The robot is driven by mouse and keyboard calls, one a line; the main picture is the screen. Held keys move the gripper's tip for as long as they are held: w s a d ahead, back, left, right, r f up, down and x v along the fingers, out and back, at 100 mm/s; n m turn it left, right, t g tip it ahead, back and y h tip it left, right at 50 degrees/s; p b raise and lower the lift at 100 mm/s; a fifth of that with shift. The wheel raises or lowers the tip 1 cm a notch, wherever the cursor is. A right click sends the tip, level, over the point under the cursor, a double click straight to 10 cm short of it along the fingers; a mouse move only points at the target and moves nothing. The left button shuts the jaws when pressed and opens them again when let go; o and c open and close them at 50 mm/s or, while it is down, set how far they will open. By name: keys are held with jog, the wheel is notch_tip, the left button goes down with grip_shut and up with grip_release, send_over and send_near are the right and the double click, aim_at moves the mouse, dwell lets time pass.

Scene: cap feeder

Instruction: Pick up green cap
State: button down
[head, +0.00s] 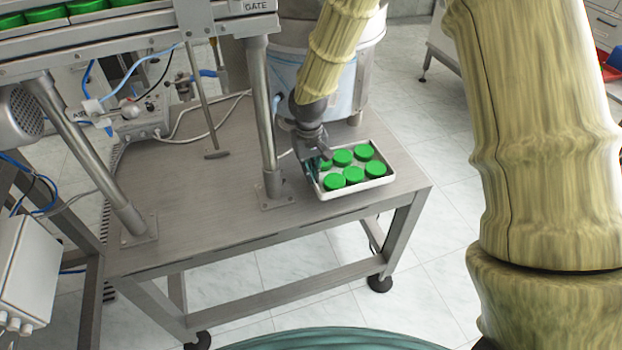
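Several green caps (353,174) lie in two rows in a shallow white tray (362,187) on the metal table. My gripper (322,160) is at the tray's back left corner, low over or beside the back left cap (326,165). It partly hides that cap. The fingers are small and dark here, and I cannot tell whether they are open, shut or touching the cap. The other caps show clearly and lie flat.
A support post (265,120) stands just left of my gripper, under a conveyor (120,30) carrying more green caps. A metal drum (345,70) is behind the tray.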

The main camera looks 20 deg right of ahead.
jog(key=shift+f, duration=1.6)
jog(key=shift+s, duration=0.1)
jog(key=c, duration=1.6)
grip_release()
jog(key=shift+f, duration=0.1)
jog(key=shift+c, duration=0.2)
